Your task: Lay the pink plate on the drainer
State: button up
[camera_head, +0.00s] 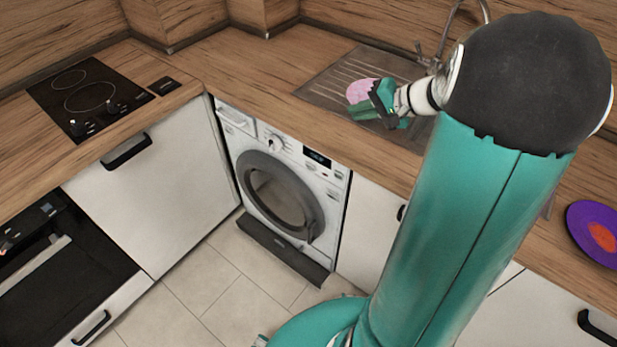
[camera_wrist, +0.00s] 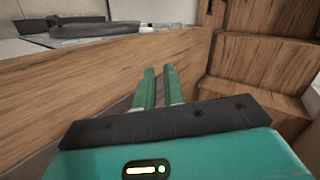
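The pink plate (camera_head: 360,89) shows in the head view at the front left part of the metal drainer (camera_head: 345,70), a ribbed surface beside the sink. It appears to lie there, though contact underneath is hidden. My gripper (camera_head: 360,110) is just in front of the plate and covers part of its right and near side. In the wrist view the two green fingers (camera_wrist: 159,90) stand apart with a narrow gap and nothing visible between them. The plate does not show in the wrist view.
A tap (camera_head: 440,50) rises behind the sink, close to my arm. A purple plate with an orange centre (camera_head: 577,222) lies on the worktop at the right. A black hob (camera_head: 90,95) is at the left. The worktop (camera_head: 240,60) between hob and drainer is clear.

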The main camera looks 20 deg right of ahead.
jog(key=s+a+r+n+g, duration=0.3)
jog(key=a, duration=0.7)
jog(key=s+a+r+n+h, duration=0.3)
jog(key=s+a+n+h, duration=0.3)
jog(key=s+a, duration=0.6)
jog(key=s, duration=0.3)
jog(key=shift+s+a+r+h, duration=0.2)
jog(key=shift+s+a+h, duration=0.1)
jog(key=shift+s+a, duration=0.05)
jog(key=shift+d, duration=0.15)
